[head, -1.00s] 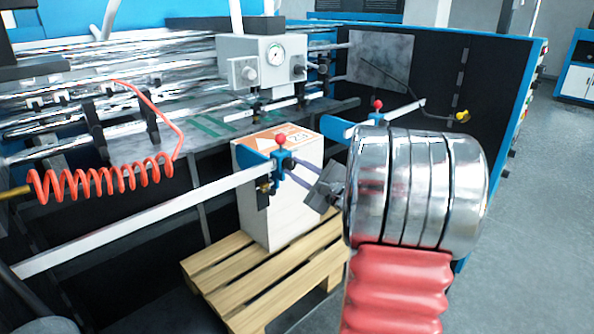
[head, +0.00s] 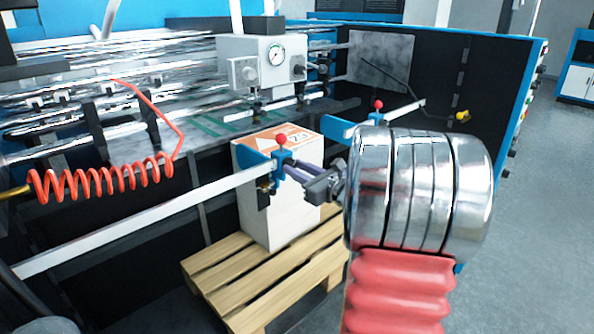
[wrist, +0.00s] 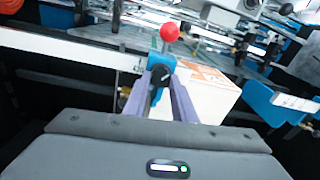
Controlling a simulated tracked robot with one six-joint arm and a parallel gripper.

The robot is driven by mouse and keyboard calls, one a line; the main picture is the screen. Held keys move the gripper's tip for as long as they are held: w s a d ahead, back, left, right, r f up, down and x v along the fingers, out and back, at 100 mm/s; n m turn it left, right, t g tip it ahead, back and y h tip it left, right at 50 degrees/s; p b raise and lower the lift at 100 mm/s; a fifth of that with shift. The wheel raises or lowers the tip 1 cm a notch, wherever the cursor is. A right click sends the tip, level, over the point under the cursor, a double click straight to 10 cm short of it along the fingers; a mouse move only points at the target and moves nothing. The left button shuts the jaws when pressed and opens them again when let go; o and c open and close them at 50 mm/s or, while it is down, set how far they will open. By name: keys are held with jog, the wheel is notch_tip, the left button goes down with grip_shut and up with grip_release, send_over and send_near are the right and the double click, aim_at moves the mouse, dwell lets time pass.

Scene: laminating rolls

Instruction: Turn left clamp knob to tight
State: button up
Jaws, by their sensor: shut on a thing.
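The left clamp (head: 281,158) is a blue block with a red ball on top, mounted on a long white rail. Its small black knob (wrist: 159,74) faces my gripper. My gripper (wrist: 158,88) has its two purple fingers shut on the knob, one on each side, in the wrist view. In the head view my gripper (head: 288,168) reaches in from the right, with its fingertips at the clamp. The fingers partly hide the knob there, and I cannot read its turn angle.
A second blue clamp (head: 377,116) with a red ball stands to the right. A white box (head: 284,215) on a wooden pallet (head: 240,285) stands below the left clamp. A coiled orange hose (head: 100,177) hangs at left. Open floor lies at right.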

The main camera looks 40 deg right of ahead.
jog(key=m+y, duration=0.1)
jog(key=m, duration=0.8)
jog(key=shift+m, duration=0.3)
dwell(0.3)
jog(key=o, duration=1)
jog(key=shift+o, duration=0.2)
jog(key=s+r, duration=0.1)
jog(key=s, duration=1.2)
jog(key=shift+s+d, duration=0.25)
jog(key=shift+s, duration=0.1)
